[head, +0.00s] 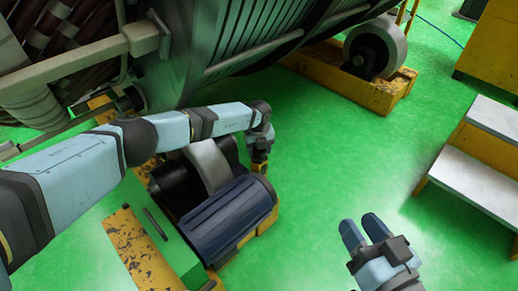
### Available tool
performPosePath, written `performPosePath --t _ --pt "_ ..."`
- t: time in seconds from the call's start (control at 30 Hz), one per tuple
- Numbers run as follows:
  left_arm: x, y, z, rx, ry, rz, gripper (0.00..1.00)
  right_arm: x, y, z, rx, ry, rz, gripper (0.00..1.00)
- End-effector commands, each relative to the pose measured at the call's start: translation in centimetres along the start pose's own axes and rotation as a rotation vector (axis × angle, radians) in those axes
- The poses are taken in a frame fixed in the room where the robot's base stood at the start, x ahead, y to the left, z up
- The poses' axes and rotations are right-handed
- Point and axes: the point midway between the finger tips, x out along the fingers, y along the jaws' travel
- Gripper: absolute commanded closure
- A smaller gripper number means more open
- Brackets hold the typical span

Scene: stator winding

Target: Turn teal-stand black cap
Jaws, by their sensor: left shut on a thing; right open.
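My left arm reaches across from the left, and its gripper (261,154) is at the far right end of a roller unit. It is shut on a small part there, mostly hidden by the gripper, and I cannot tell whether this is the black cap. The unit has a dark blue ribbed motor (228,220), a grey roller band (210,165) and a black drum (178,186). I cannot pick out a teal stand for certain. My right gripper (363,230) is open and empty above the green floor, at the lower right.
A large grey ribbed machine (255,35) fills the top. A yellow frame with a grey wheel (376,48) stands at the back right. White-topped steps (478,160) are at the right edge. A worn yellow beam (135,245) lies lower left. The green floor in the middle is clear.

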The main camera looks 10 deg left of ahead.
Motion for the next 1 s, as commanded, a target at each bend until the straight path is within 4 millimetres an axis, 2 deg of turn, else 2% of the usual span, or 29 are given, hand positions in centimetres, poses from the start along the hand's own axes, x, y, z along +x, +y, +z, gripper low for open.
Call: performPosePath --t 0.8,1.0 --pt "0.1 0.0 0.1 0.774 -0.001 0.000 0.70 0.2 0.3 2.1 -0.001 -0.069 -0.011 0.57" --pt "0.1 0.0 0.1 0.960 -0.001 0.001 0.70 0.3 0.6 2.0 -0.031 -0.053 -0.008 0.57"
